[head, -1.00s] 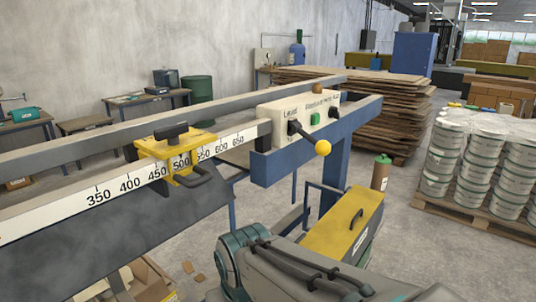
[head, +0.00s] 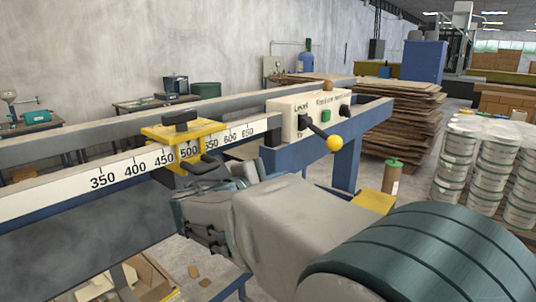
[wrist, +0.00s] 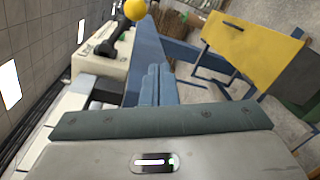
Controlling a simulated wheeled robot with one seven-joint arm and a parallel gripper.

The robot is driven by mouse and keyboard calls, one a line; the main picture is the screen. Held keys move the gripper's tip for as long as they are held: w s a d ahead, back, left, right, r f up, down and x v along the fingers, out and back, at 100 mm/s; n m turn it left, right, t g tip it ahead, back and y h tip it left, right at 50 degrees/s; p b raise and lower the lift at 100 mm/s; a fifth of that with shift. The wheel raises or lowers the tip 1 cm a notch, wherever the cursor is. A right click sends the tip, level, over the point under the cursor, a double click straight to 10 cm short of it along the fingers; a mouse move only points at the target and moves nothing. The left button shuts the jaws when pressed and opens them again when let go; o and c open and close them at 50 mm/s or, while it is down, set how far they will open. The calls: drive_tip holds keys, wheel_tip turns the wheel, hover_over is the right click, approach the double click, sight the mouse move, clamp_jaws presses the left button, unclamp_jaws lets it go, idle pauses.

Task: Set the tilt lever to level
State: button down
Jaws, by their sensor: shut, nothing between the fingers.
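The tilt lever (head: 319,132) is a dark rod with a yellow ball knob (head: 334,143). It sits on the front of a cream control box (head: 291,123) and points down to the right. The label "Level" is above its pivot; the lettering below is too small to read fully. In the wrist view the knob (wrist: 135,9) is at the top edge, beyond and slightly left of my gripper (wrist: 157,72). My gripper is shut and empty, apart from the lever. In the head view my arm is below and left of the box, its fingers hard to make out.
A white ruled beam (head: 130,178) carries a yellow slider with a dark handle (head: 184,138) left of the box. Blue frame beams (head: 375,118) run beside the box. A yellow cover (head: 374,201) lies beyond my arm. Stacked boards and white buckets stand at the right.

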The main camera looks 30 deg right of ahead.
drive_tip(key=shift+w+a+r+n+t+h, duration=0.15)
drive_tip(key=shift+w+r+t+h, duration=0.1)
drive_tip(key=shift+w+r, duration=0.15)
drive_tip(key=shift+w+a+r+n+t+h, duration=0.15)
drive_tip(key=shift+w+r+t, duration=0.1)
drive_tip(key=shift+r, duration=0.25)
drive_tip(key=shift+d, duration=0.15)
drive_tip(key=p, duration=0.2)
approach(324, 133)
wheel_tip(324, 133, down, 4)
drive_tip(key=w+d, duration=0.2)
drive_tip(key=w, duration=0.1)
drive_tip(key=d, duration=0.1)
drive_tip(key=s+d, duration=0.1)
drive_tip(key=d+r, duration=0.1)
drive_tip(key=shift+s+d+p, duration=0.25)
drive_tip(key=shift+s+p, duration=0.05)
drive_tip(key=shift+a+r, duration=0.1)
drive_tip(key=shift+r, duration=0.05)
